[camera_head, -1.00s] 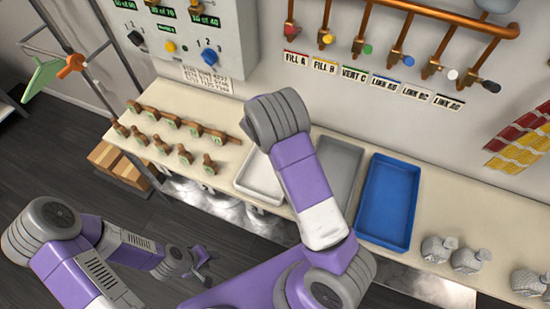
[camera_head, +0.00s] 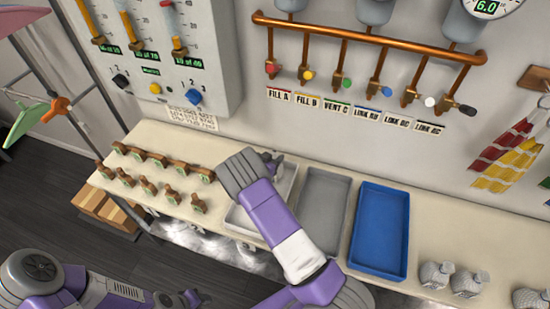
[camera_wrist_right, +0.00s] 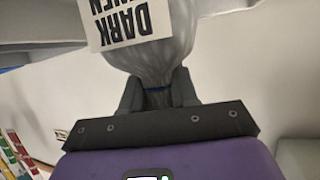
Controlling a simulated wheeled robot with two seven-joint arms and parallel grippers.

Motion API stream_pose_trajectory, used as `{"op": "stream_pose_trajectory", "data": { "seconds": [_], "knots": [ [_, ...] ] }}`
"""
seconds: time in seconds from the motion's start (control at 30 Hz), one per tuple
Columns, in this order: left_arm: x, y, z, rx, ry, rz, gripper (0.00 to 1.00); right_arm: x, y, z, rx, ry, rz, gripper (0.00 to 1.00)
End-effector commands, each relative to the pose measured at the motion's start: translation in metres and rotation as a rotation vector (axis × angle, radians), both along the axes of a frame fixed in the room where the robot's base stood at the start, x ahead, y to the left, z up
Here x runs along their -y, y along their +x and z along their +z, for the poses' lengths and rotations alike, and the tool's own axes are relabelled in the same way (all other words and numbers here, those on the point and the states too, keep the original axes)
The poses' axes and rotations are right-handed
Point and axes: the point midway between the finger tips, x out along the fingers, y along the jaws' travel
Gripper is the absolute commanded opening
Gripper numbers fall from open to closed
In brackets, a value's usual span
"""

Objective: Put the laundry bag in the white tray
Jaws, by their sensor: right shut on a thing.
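The laundry bag (camera_wrist_right: 172,50) is grey, with a white label reading "DARK" and a partly cut-off second word. In the right wrist view its gathered neck sits between the fingers of my right gripper (camera_wrist_right: 158,97), which is shut on it. In the head view my right gripper (camera_head: 271,157) is at the white tray (camera_head: 240,221), near its back end. My own arm hides much of the tray, and the bag is mostly hidden there; I cannot tell whether it touches the tray. My left gripper (camera_head: 194,298) is low at the left, too small to judge.
A grey tray (camera_head: 322,205) and a blue tray (camera_head: 380,230) stand to the right of the white one. Several grey bags (camera_head: 436,274) sit at the bench's right. Several wooden stamp-like pieces (camera_head: 170,195) stand at the left. Copper pipes with valves (camera_head: 370,38) run along the wall.

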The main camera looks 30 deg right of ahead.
Motion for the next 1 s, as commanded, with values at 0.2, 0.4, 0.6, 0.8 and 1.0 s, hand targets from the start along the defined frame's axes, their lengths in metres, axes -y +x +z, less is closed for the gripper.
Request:
{"op": "stream_pose_trajectory", "data": {
  "seconds": [0.2, 0.4, 0.6, 0.8, 1.0],
  "knots": [
    [0.0, 0.0, 0.0, 0.0, 0.0, 0.0, 0.43, 0.0, 0.001, 0.002, 0.003, -0.002, 0.0, 0.0],
    [0.0, 0.0, -0.003, 0.0, 0.0, 0.0, 0.43, 0.0, 0.0, -0.002, 0.001, -0.001, 0.0, 0.39],
    [0.0, 0.0, -0.003, 0.0, 0.0, 0.0, 0.43, 0.0, 0.0, -0.002, 0.001, -0.001, 0.0, 0.54],
    [0.0, 0.0, -0.002, 0.0, 0.0, 0.0, 0.43, 0.0, 0.0, -0.001, 0.001, -0.001, 0.0, 0.54],
    [0.0, 0.0, 0.002, 0.0, 0.0, 0.0, 0.43, -0.017, -0.006, 0.01, 0.001, 0.002, 0.002, 0.54]
  ]
}}
